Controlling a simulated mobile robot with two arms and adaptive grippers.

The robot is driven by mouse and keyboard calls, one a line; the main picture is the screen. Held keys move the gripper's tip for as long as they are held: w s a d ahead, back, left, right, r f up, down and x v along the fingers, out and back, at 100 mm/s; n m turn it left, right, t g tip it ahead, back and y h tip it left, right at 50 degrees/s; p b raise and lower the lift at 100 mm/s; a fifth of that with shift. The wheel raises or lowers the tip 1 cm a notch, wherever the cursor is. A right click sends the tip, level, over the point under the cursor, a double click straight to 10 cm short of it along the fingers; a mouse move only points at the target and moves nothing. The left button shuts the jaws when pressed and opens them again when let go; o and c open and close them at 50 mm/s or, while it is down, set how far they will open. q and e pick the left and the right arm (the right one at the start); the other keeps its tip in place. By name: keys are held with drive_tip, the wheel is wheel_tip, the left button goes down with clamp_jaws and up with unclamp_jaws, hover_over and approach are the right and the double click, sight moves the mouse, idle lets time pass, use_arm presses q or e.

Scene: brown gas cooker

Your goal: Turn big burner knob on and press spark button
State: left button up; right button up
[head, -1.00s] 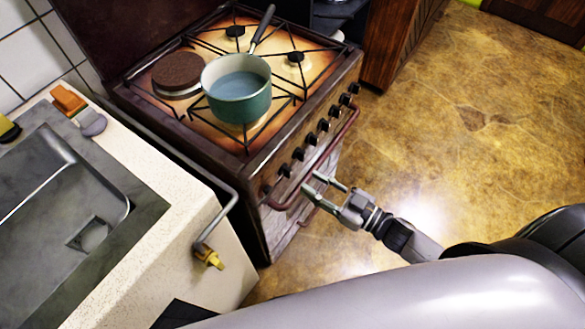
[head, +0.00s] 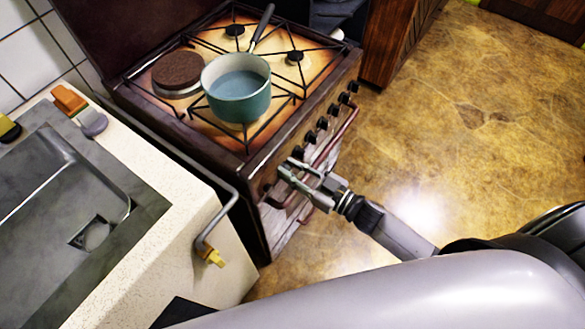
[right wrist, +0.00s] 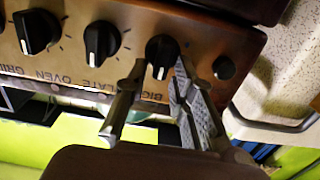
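The big burner knob (right wrist: 161,53) is a round black knob with a white mark, by the partly covered label "BIG" in the right wrist view. Its mark points down in that picture, like those of the neighbouring knobs. My right gripper (right wrist: 159,66) is open, with one finger on each side of this knob; I cannot tell whether they touch it. The spark button (right wrist: 224,67) is a small round black button just right of the knob. In the head view my right gripper (head: 284,172) is at the cooker's front panel and hides the knob. My left gripper is not in view.
The brown cooker (head: 215,150) carries a teal pot (head: 240,105) of liquid on its hob. More black knobs (head: 322,123) line the panel, above a red handle rail (head: 345,125). A counter with a sink (head: 60,190) stands left. Open floor lies right.

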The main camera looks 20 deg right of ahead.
clamp_jaws()
drive_tip(key=shift+n, duration=0.3)
drive_tip(key=shift+s+a+f+n+b, duration=0.15)
drive_tip(key=shift+n+b, duration=0.15)
drive_tip(key=shift+n, duration=1.55)
drive_tip(key=shift+s+a+f+n+b, duration=0.1)
drive_tip(key=shift+a+n+b, duration=0.15)
drive_tip(key=shift+n, duration=1.55)
drive_tip(key=shift+s+a+f+n+b, duration=0.1)
drive_tip(key=shift+n+b, duration=0.2)
drive_tip(key=shift+n, duration=1.55)
drive_tip(key=shift+r, duration=0.1)
